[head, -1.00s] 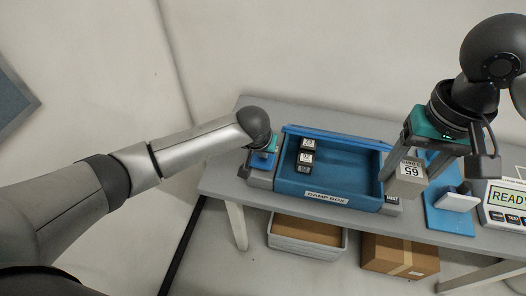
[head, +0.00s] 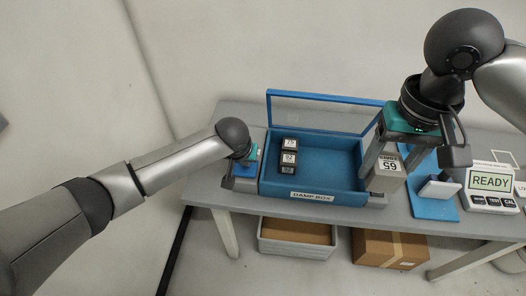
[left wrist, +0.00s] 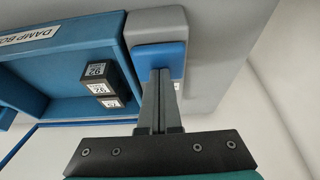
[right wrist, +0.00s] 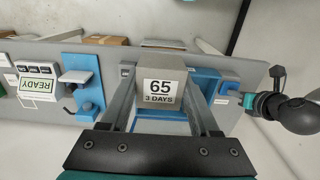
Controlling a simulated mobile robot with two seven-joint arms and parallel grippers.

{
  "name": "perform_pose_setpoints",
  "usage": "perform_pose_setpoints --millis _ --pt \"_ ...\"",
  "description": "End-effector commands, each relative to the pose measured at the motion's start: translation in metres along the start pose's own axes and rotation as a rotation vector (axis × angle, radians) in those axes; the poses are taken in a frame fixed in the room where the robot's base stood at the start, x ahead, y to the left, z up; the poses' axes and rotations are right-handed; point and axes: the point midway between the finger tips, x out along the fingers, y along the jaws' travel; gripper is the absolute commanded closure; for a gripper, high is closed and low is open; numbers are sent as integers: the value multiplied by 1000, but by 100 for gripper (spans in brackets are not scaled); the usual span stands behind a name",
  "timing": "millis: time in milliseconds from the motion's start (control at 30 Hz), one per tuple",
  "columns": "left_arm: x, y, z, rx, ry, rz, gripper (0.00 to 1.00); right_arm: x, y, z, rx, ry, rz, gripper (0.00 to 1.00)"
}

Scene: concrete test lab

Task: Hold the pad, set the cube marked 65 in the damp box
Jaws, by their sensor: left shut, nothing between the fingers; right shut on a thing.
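The grey cube marked 65 (head: 387,171) is held between the fingers of my right gripper (head: 385,160), above the right end of the damp box. Its face reading "65 3 DAYS" (right wrist: 160,90) shows in the right wrist view. The blue damp box (head: 330,182) stands on the bench with its clear, blue-framed lid (head: 325,94) raised at the back. Two dark cubes (head: 290,144) (head: 289,158) with white labels sit inside at its left. My left gripper (left wrist: 160,78) is shut and empty, fingertips at the blue pad (left wrist: 180,54) on the grey block left of the box.
A grey bin (head: 297,240) and a cardboard box (head: 390,248) are under the bench. The box's middle and right floor is bare.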

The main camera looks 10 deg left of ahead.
Motion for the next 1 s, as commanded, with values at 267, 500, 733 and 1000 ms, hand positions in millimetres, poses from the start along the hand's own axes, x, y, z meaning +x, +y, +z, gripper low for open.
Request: perform_pose_setpoints --millis 267,500,733,1000 --pt "1 -1 2 0 -4 -2 100 1 -1 -3 6 1 -1 100" --pt "1 -1 1 0 -3 -2 100 15 -12 -37 84 -2 -2 100" --pt "1 -1 1 0 -2 -2 100 45 -21 -86 210 -4 -1 100" --pt "1 -1 0 0 -1 -2 100 93 -23 -132 348 -5 0 100"
